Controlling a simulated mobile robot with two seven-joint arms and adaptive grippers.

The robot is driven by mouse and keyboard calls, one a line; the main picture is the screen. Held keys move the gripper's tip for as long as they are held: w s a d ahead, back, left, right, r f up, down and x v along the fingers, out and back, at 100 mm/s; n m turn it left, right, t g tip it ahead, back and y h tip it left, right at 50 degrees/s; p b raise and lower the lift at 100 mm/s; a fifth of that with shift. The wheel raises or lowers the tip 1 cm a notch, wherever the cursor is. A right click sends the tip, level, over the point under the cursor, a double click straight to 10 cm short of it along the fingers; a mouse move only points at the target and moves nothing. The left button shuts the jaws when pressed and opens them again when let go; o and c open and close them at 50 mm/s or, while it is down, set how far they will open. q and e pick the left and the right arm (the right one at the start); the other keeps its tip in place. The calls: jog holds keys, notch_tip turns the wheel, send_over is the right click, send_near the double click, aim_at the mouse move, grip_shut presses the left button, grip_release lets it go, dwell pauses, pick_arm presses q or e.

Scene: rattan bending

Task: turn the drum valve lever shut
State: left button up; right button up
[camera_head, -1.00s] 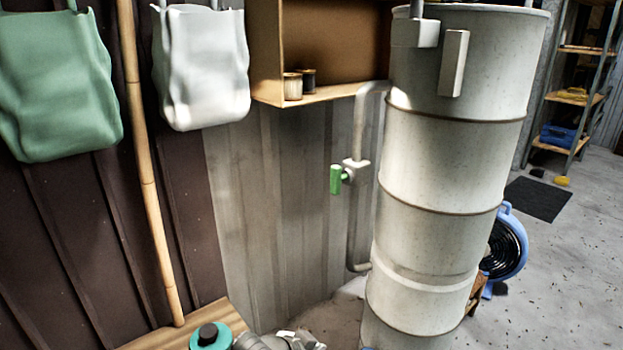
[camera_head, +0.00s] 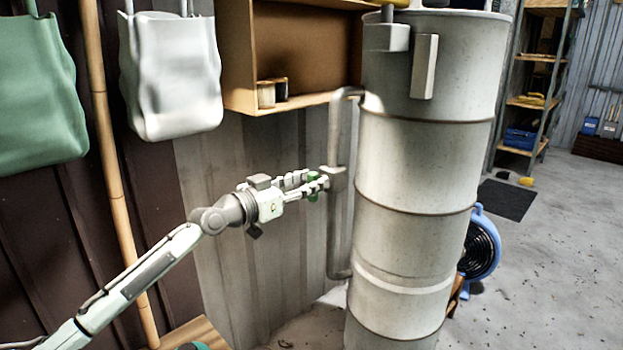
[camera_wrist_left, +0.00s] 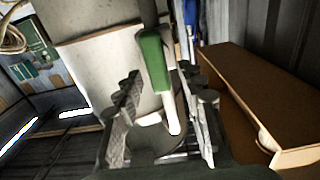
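The green valve lever (camera_head: 313,190) is on the grey pipe (camera_head: 337,238) at the left side of the tall pale drum (camera_head: 415,160). My left gripper (camera_head: 318,181) is at the lever and partly hides it in the head view. In the left wrist view the lever (camera_wrist_left: 154,60) shows as a green bar between the two spread fingers of my left gripper (camera_wrist_left: 168,88), with a visible gap beside it. I cannot tell whether a finger touches it. My right gripper is not in view.
An open wooden cabinet (camera_head: 240,60) with two spools hangs above the lever. A white bag (camera_head: 172,75), a green bag (camera_head: 35,90) and a bamboo pole (camera_head: 112,180) are along the wall at left.

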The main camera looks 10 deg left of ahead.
pick_arm(q)
jog(key=shift+x, duration=0.75)
grip_shut()
